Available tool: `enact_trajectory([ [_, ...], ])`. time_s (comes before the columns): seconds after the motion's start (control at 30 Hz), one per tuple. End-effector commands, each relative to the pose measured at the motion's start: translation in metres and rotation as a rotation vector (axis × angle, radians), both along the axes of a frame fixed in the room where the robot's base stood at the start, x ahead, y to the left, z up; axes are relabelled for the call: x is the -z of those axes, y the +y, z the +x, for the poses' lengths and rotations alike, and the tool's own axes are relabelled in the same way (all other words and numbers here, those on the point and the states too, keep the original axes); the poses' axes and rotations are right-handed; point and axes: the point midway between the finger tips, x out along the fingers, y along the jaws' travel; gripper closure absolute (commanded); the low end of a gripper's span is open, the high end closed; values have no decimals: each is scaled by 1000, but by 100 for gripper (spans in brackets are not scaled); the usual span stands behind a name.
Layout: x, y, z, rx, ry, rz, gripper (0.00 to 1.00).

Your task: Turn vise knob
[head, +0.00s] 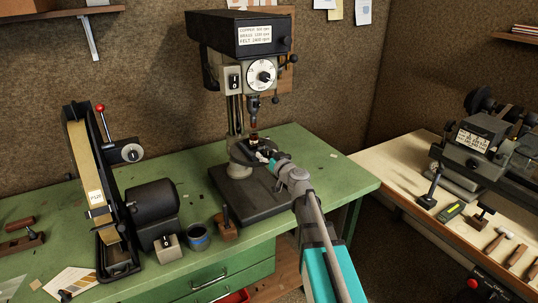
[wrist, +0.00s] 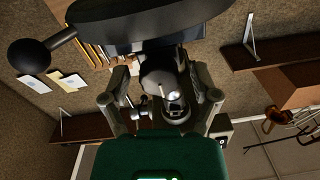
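A small dark vise (head: 262,151) sits on the round table of the drill press (head: 236,38), below the chuck. My gripper (head: 270,161) is at the vise's near right side and hides part of it, including the knob. In the wrist view my gripper (wrist: 160,80) has its two fingers well apart. A rounded grey metal part (wrist: 158,76) shows between them, with a shinier round part just below it. I cannot tell which of these is the vise knob, or whether the fingers touch it.
A pale bench with a lathe (head: 470,150) is at the right. In the wrist view a black ball-ended lever (wrist: 30,57) juts out at upper left.

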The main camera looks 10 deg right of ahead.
Motion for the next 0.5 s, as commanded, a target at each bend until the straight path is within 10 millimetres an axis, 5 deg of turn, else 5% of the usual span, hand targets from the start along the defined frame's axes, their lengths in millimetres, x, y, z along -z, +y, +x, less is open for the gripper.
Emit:
enact_trajectory([
  [0.07,0,-1,0,1,0,0,44],
  [0.37,0,-2,0,2,0,0,100],
  [0.5,0,-6,0,7,1,3,100],
])
